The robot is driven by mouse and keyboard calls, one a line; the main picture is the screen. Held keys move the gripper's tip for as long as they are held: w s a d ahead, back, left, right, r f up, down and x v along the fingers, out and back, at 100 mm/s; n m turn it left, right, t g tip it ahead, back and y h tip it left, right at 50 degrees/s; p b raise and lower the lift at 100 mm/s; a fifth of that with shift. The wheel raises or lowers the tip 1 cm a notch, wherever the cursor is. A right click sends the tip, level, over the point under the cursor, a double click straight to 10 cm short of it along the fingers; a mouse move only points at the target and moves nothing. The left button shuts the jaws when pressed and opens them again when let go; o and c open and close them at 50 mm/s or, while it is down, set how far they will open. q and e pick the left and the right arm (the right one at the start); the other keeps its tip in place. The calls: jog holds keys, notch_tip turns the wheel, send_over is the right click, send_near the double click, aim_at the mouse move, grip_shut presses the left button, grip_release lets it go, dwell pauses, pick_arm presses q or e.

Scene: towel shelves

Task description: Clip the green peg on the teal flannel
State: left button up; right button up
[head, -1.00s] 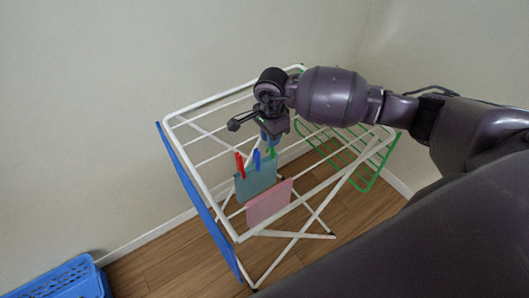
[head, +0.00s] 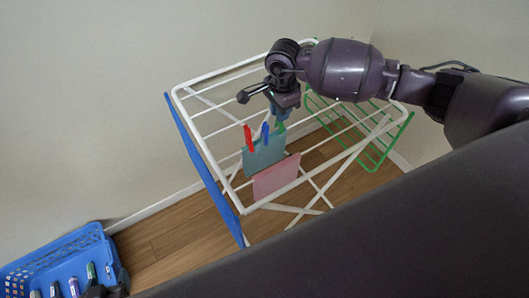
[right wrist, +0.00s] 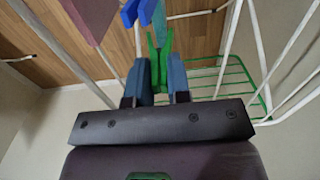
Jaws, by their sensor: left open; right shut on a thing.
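The teal flannel (head: 263,157) hangs over a rod of the white drying rack, with a red peg (head: 248,138) and a blue peg (head: 265,133) on its top edge. My right gripper (head: 280,113) is above its right end, shut on the green peg (head: 281,127). In the right wrist view the green peg (right wrist: 158,55) points away between the blue fingers, its prongs spread, close beside a thin teal strip. I cannot tell whether it touches the flannel. My left gripper (head: 105,289) is open at the bottom left, mostly cut off by the frame, near the basket.
A pink flannel (head: 277,178) hangs in front of the teal one. The white rack (head: 205,76) has a blue wing (head: 205,170) at left and a green wing (head: 375,160) at right. A blue basket (head: 62,250) holds several pegs. Walls stand behind.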

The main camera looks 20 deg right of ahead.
jog(key=shift+f+b, duration=0.4)
jog(key=shift+f, duration=0.1)
jog(key=shift+f+b, duration=0.3)
jog(key=shift+f, duration=0.1)
jog(key=shift+f+b, duration=0.4)
jog(key=shift+f, duration=0.1)
dwell(0.3)
dwell(0.5)
jog(key=o, duration=1.2)
jog(key=shift+c, duration=0.2)
jog(key=shift+r, duration=0.2)
